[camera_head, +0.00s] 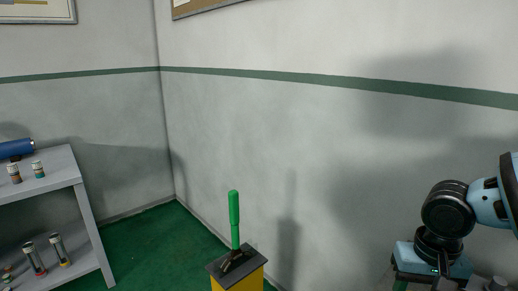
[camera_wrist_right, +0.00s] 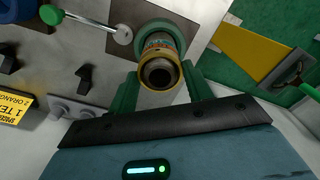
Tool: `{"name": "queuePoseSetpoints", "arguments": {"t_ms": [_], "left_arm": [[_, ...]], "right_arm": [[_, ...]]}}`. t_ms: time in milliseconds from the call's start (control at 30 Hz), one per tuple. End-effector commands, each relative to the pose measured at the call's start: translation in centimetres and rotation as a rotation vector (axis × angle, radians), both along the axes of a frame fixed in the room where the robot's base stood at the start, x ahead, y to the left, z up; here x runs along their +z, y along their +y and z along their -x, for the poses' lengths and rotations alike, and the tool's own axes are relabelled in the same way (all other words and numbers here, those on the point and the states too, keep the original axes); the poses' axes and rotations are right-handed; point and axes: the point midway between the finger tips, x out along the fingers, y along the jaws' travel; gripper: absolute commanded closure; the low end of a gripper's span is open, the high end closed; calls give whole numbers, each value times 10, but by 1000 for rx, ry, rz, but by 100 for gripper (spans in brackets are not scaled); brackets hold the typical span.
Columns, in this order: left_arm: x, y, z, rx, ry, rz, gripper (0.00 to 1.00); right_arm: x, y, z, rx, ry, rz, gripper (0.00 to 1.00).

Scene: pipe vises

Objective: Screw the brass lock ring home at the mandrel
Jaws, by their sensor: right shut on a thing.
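In the right wrist view, the brass lock ring (camera_wrist_right: 145,72) shows as a brass-coloured rim around a dark round bore. It sits at the near end of a short cylinder (camera_wrist_right: 158,40) with a coloured band, which I take for the mandrel, in front of a grey plate. The green fingers of my right gripper (camera_wrist_right: 160,88) are on both sides of the ring and shut on it. How far the ring is on its thread cannot be seen. In the head view my right gripper shows only in part at the lower right edge, and the ring is hidden. My left gripper is not in view.
A green-knobbed lever (camera_wrist_right: 85,22) lies across the grey plate (camera_wrist_right: 100,65) beside the cylinder. In the head view, a green-handled tool (camera_head: 234,220) stands on a yellow post (camera_head: 240,281). A grey shelf (camera_head: 55,170) with several small containers is at the left.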

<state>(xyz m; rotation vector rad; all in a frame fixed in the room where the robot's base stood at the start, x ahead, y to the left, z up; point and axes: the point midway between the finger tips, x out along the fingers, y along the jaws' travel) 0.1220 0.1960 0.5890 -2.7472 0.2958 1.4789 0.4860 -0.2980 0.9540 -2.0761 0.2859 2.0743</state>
Motion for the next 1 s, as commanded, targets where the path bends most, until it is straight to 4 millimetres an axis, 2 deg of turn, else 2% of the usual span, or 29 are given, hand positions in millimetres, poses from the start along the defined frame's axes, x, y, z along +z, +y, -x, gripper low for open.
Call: {"name": "queuePoseSetpoints", "arguments": {"t_ms": [267,667,867,900,1000], "left_arm": [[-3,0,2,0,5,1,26],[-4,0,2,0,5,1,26],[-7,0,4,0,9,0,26],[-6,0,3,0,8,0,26],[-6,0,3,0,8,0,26]], "right_arm": [[0,0,0,-292,0,0,78],[0,0,0,-340,0,0,78],[-1,0,0,-525,0,1,78],[-1,0,0,-516,1,-1,55],[-1,0,0,-513,1,-1,69]]}}
